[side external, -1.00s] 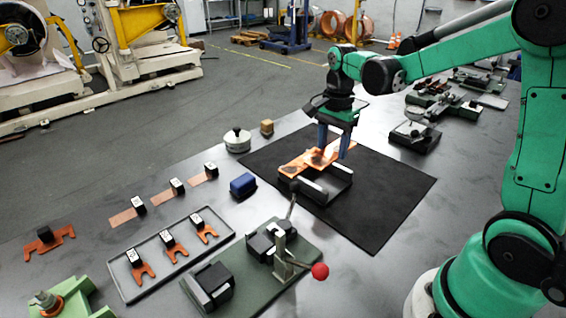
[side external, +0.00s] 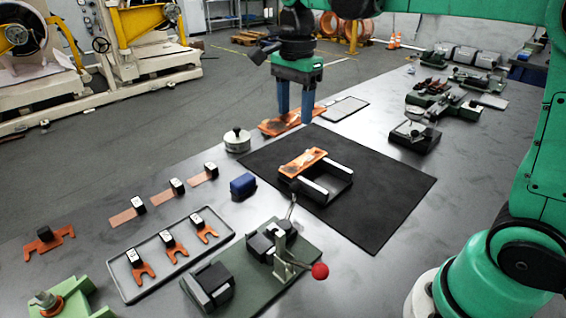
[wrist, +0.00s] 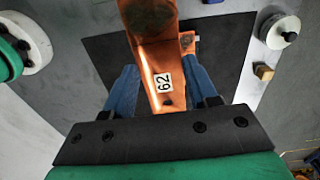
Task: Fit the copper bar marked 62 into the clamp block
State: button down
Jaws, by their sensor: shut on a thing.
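My gripper (side external: 294,118) is shut on the copper bar marked 62 (wrist: 148,60), whose white label faces the wrist camera between the blue fingers. In the side view this bar (side external: 275,128) is near the far edge of the table, beyond the black mat. Its height over the table is hard to tell. A dark block with two pale rails, which looks like the clamp block (side external: 338,184), stands on the mat. Another copper piece (side external: 303,161) lies across its far-left end. In the wrist view the held bar hides most of the block.
A white pot (side external: 237,141) and a blue block (side external: 243,185) stand left of the mat (side external: 385,190). A lever clamp with a red knob (side external: 320,271) is at the front. A tray (side external: 125,285) holds several copper forks. The mat's right side is clear.

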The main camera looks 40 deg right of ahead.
jog(key=s+a+f, duration=0.3)
jog(key=a+f, duration=0.1)
jog(key=a, duration=0.5)
jog(key=s+a+f, duration=0.2)
jog(key=a+f, duration=0.3)
jog(key=a, duration=0.3)
jog(key=shift+s+a+f, duration=0.1)
jog(key=shift+f, duration=1.15)
jog(key=shift+a+f, duration=0.1)
jog(key=shift+f, duration=1.1)
jog(key=shift+f, duration=1.1)
jog(key=c, duration=0.6)
grip_release()
jog(key=shift+r, duration=0.15)
jog(key=shift+r, duration=1.4)
